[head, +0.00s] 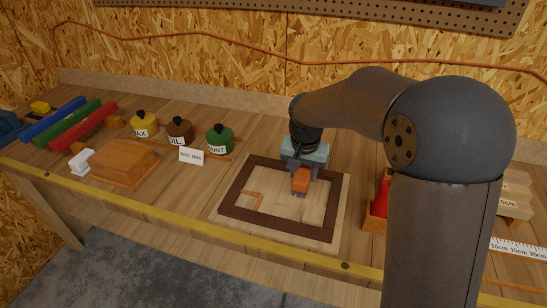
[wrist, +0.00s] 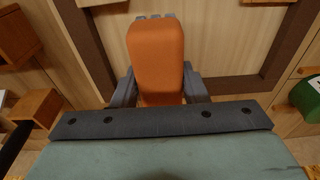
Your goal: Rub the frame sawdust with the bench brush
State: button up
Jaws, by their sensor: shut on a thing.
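The dark brown frame (head: 282,228) lies flat on a pale board (head: 225,217) in the middle of the bench. A thin orange-tan L-shaped strip (head: 262,198), which may be the sawdust, lies inside its left part. My gripper (head: 301,188) is over the inside of the frame, toward its back right. It is shut on the orange bench brush (head: 301,178). In the wrist view the orange brush body (wrist: 156,60) sits between the grey fingers, with grey tufts at its far end. I cannot tell whether the brush touches the board.
Yellow, brown and green pots (head: 219,139) stand behind left, with a white card (head: 191,156) before them. A wooden block-like box (head: 124,162) and colored bars (head: 84,127) are farther left. A red item in a wooden tray (head: 375,222) is right, partly behind my arm.

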jog(key=shift+r+p, duration=1.4)
jog(key=shift+r, duration=1.15)
